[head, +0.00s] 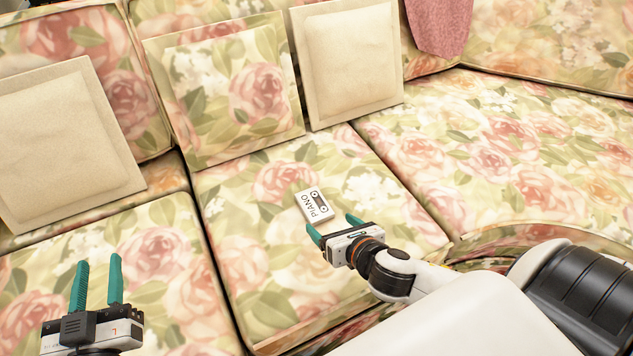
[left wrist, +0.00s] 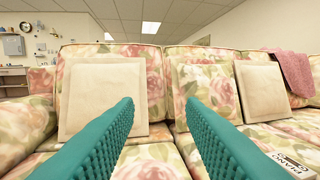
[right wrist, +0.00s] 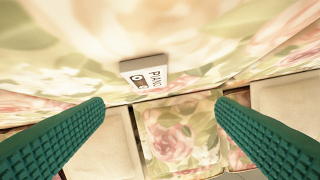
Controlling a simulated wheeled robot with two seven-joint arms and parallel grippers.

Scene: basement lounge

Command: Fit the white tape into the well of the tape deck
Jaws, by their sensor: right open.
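The white tape (head: 314,206), a cassette labelled PIANO, lies flat on the middle seat cushion of the floral sofa. My right gripper (head: 335,229) is open and empty, close to the tape on its near side. In the right wrist view the tape (right wrist: 146,74) shows ahead, between and beyond the fingertips. My left gripper (head: 98,283) is open and empty over the left seat cushion. The left wrist view shows part of the tape (left wrist: 294,165) at the lower right, beyond the right finger. The tape deck is not in view.
Plain beige cushions (head: 60,140) (head: 350,55) and a floral cushion (head: 228,85) lean on the backrest. A pink cloth (head: 440,25) hangs over the backrest. The seat around the tape is clear.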

